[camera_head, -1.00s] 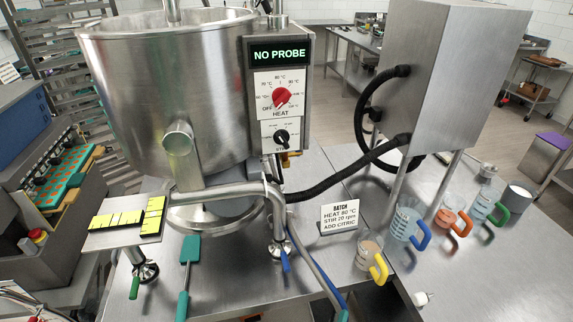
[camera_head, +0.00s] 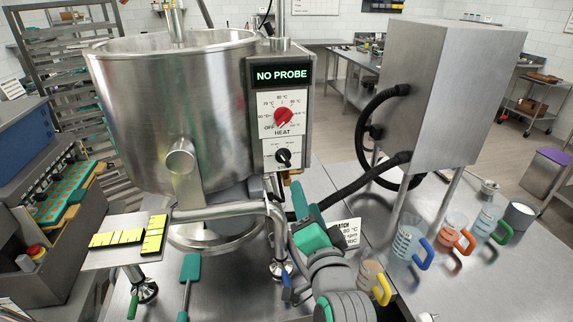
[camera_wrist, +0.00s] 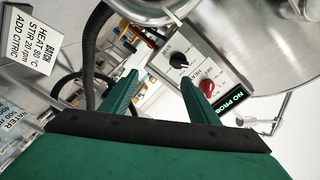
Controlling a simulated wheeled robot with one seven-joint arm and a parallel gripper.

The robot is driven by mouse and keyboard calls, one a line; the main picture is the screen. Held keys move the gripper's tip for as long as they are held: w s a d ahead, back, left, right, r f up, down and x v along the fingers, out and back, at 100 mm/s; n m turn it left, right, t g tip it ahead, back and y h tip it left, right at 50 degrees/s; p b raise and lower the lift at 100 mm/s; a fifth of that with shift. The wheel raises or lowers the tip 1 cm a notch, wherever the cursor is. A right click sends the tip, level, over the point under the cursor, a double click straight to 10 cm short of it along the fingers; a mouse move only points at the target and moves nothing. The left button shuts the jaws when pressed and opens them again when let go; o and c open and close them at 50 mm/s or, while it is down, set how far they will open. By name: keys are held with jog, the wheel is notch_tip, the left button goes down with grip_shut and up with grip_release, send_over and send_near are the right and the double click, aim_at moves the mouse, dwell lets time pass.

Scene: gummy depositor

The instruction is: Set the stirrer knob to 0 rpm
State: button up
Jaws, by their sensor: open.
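The stirrer knob (camera_head: 283,156) is a small black knob with a white pointer on a white dial, low on the control panel (camera_head: 306,116). It also shows in the wrist view (camera_wrist: 180,61), just beyond my right-hand finger. The red heat knob (camera_head: 283,116) sits above it, under a display (camera_head: 278,76) reading NO PROBE. My gripper (camera_head: 297,200) is green, open and empty, below the panel and apart from the knob. In the wrist view its two fingers (camera_wrist: 158,92) point toward the panel. The dial's small numbers are too small to read.
The steel kettle (camera_head: 170,105) stands left of the panel. A black hose (camera_head: 370,172) runs from a steel cabinet (camera_head: 450,90) behind my gripper. The batch card (camera_head: 350,232) is partly hidden by my arm. Handled cups, including a blue-handled one (camera_head: 408,238), stand at right.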

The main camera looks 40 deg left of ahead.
aim_at(286, 162)
jog(key=shift+n+g+y, duration=0.3)
jog(key=shift+g+y, duration=0.1)
jog(key=shift+y, duration=0.1)
jog(key=w+a+r, duration=0.1)
jog(key=w+a, duration=0.1)
jog(key=a, duration=0.1)
jog(key=w+a+r, duration=0.1)
jog(key=w+a, duration=0.1)
jog(key=a, duration=0.1)
jog(key=w+a+r, duration=0.1)
jog(key=w+a, duration=0.1)
jog(key=a, duration=0.2)
jog(key=shift+r, duration=0.2)
jog(key=c, duration=1.1)
